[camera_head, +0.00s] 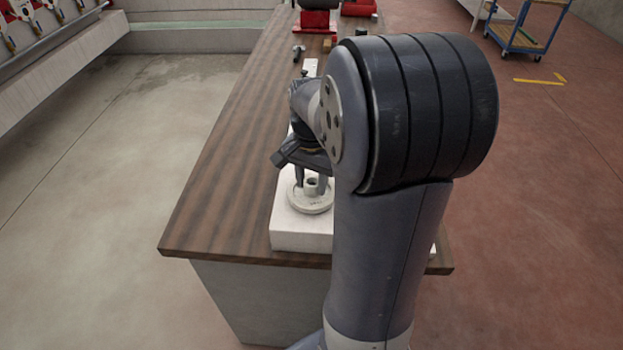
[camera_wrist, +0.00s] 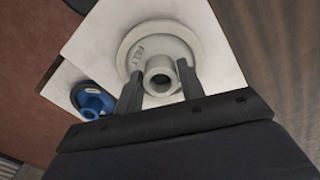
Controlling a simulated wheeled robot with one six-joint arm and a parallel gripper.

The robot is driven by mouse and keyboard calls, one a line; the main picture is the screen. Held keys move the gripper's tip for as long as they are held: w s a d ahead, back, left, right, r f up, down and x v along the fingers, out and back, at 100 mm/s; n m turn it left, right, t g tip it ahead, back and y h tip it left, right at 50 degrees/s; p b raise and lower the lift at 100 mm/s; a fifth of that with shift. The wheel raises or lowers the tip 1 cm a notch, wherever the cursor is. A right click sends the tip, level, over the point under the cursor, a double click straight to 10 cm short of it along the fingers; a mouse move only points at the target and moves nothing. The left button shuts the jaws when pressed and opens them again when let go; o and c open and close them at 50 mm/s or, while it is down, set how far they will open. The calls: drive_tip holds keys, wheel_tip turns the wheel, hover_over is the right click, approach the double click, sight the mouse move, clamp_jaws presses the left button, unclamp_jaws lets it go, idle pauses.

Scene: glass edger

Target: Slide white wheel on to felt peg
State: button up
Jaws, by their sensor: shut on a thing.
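The white wheel (camera_head: 308,205) is a pale disc with a raised round hub, lying flat over a white block near the table's front end. In the wrist view the wheel (camera_wrist: 147,42) shows its hub and open centre bore. My gripper (camera_head: 311,186) points down, with its two fingers shut on the hub, one on each side; the fingers also show in the wrist view (camera_wrist: 160,79). I cannot tell whether the wheel rests on the block or hangs just above it. I cannot make out a felt peg; the wheel or my arm may hide it.
The white block (camera_head: 300,239) stands on the wooden table (camera_head: 215,200). A blue wheel (camera_wrist: 90,101) lies on another white surface beside it. Red equipment (camera_head: 317,20) and small tools (camera_head: 298,51) are farther back. The table's left side is clear.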

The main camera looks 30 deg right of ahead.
drive_tip(key=shift+f, duration=0.2)
drive_tip(key=o, duration=1.4)
drive_tip(key=shift+c, duration=0.2)
wheel_tip(320, 180, up, 11)
drive_tip(key=shift+f, duration=0.1)
